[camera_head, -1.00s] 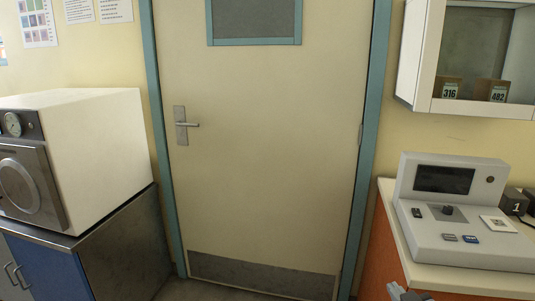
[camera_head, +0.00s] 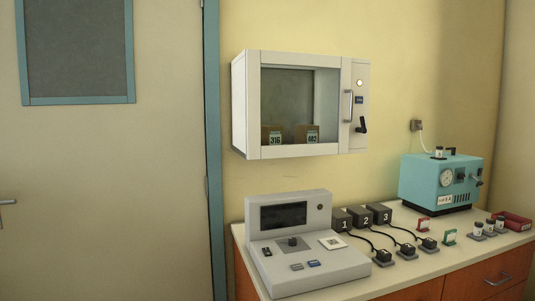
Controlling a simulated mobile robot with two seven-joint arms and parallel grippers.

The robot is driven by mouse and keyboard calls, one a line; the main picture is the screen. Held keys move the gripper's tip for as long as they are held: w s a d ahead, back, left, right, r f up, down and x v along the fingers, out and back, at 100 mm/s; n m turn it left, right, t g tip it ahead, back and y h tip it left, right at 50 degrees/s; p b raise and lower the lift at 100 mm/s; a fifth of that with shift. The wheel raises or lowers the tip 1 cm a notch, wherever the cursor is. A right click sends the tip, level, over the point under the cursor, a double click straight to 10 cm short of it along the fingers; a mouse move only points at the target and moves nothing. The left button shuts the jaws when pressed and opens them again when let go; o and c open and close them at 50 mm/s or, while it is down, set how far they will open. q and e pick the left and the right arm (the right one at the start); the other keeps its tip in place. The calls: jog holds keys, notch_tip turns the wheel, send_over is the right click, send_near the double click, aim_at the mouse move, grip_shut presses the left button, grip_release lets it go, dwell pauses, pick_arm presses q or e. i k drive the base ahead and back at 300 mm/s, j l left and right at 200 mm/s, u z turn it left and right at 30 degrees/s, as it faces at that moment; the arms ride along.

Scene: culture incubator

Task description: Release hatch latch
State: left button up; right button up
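A white wall cabinet (camera_head: 241,110) with a glass-windowed hatch (camera_head: 285,85) hangs on the yellow wall, right of the door. The hatch looks closed. A vertical handle (camera_head: 350,106) is on its right side. Boxes marked 316 (camera_head: 274,138) and 482 (camera_head: 311,137) show behind the glass. Neither of my grippers is in view.
A counter (camera_head: 405,268) runs below the cabinet. On it stand a grey console (camera_head: 290,215), numbered black boxes (camera_head: 364,217) with cables, a teal machine (camera_head: 430,181), small vials (camera_head: 477,229) and a red tray (camera_head: 515,220). A closed door (camera_head: 110,200) is at left.

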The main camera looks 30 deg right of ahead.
aim_at(363, 129)
jog(key=l, duration=0.65)
jog(key=i+l, duration=0.15)
jog(key=l, duration=1.2)
